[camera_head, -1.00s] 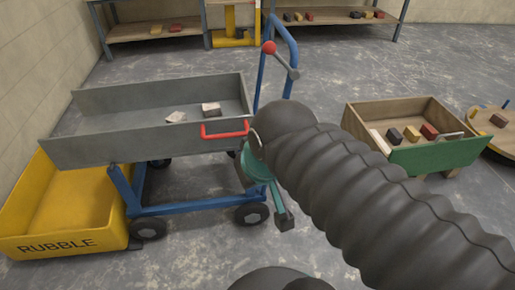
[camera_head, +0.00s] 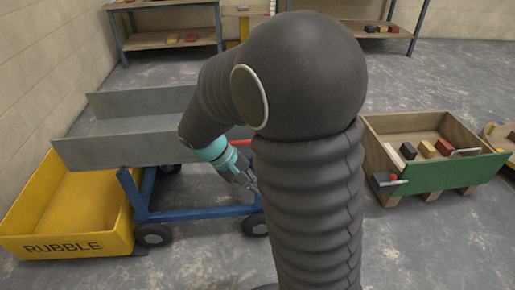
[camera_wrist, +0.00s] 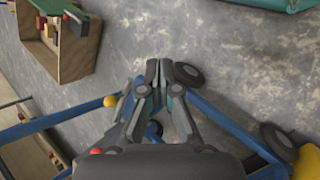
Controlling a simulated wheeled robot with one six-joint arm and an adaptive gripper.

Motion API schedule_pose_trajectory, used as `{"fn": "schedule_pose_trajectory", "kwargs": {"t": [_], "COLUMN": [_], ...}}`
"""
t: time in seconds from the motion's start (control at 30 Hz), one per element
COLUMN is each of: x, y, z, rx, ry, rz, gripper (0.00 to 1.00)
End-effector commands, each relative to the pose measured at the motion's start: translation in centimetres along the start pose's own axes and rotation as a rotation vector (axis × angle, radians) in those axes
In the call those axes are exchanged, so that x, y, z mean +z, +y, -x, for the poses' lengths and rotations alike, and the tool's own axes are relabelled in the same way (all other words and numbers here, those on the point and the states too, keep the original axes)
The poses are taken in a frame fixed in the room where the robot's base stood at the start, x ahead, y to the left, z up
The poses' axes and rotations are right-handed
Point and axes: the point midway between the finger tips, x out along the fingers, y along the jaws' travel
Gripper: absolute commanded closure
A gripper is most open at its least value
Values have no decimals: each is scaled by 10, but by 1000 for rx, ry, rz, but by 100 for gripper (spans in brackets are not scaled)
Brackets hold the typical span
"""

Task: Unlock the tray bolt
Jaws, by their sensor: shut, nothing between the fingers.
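The grey tray (camera_head: 120,150) rests on a blue wheeled cart frame (camera_head: 195,212). A red handle (camera_head: 240,142) shows at the tray's right end, mostly behind my arm. My gripper (camera_head: 245,182) is shut and empty, pointing down by the cart's right end. In the wrist view my closed fingertips (camera_wrist: 158,70) are over the floor near a cart wheel. A yellow knob (camera_wrist: 110,101) shows on the blue frame, left of the fingers, and a red ball (camera_wrist: 96,151) lower left. I cannot tell for sure which part is the tray bolt.
A yellow rubble bin (camera_head: 70,215) stands at the cart's left. A wooden crate with a green front (camera_head: 445,175) stands at right, holding several blocks; a dark box with a metal handle (camera_head: 388,183) is at its left front corner. Shelves (camera_head: 165,40) line the back.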

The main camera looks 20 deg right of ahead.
Motion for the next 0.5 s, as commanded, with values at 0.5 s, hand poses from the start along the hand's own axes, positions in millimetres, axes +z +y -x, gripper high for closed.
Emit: {"fn": "schedule_pose_trajectory", "kwargs": {"t": [0.5], "x": [-129], "y": [22], "z": [-38], "rx": [755], "ry": [-150], "rz": [-125], "gripper": [100]}}
